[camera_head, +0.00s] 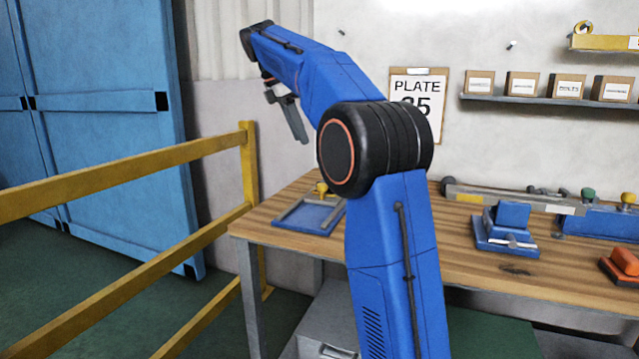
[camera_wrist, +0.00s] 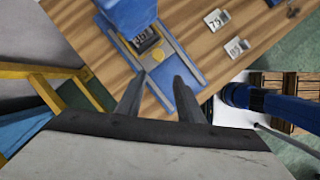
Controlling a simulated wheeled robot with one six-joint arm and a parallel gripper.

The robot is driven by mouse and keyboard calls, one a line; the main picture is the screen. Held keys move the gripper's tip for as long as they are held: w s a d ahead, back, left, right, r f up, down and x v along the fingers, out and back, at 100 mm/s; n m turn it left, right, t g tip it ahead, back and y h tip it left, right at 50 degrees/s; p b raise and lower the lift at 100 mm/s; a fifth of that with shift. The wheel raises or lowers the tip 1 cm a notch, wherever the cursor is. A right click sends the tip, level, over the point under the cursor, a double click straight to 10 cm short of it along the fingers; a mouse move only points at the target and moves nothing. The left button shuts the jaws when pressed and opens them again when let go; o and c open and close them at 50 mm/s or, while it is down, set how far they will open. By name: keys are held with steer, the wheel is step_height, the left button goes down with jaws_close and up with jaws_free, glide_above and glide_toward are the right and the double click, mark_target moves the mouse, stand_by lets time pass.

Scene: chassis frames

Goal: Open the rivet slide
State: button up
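A blue fixture with two grey rails, which looks like the rivet slide (camera_wrist: 123,42), lies on the wooden table in the wrist view. A blue block covers its upper end, with a dark numbered part and a yellow round piece (camera_wrist: 157,54) below it. In the head view, a blue base with a grey frame (camera_head: 296,217) and a yellow knob (camera_head: 321,187) sits at the table's left end, partly hidden by my arm. My gripper (camera_wrist: 160,77) is open and empty, its fingers apart above the slide's lower end. It also shows in the head view (camera_head: 294,118), above the table.
A yellow railing (camera_head: 130,157) runs left of the table (camera_head: 450,262). A blue fixture (camera_head: 507,229) and an orange-red object (camera_head: 622,265) stand on the table to the right. Small numbered cards (camera_wrist: 216,19) lie beside the slide. A shelf with boxes (camera_head: 567,88) hangs behind.

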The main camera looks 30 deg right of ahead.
mark_target(321, 185)
steer(key=x, duration=1.7)
steer(key=shift+w+d, duration=0.2)
steer(key=shift+w, duration=0.05)
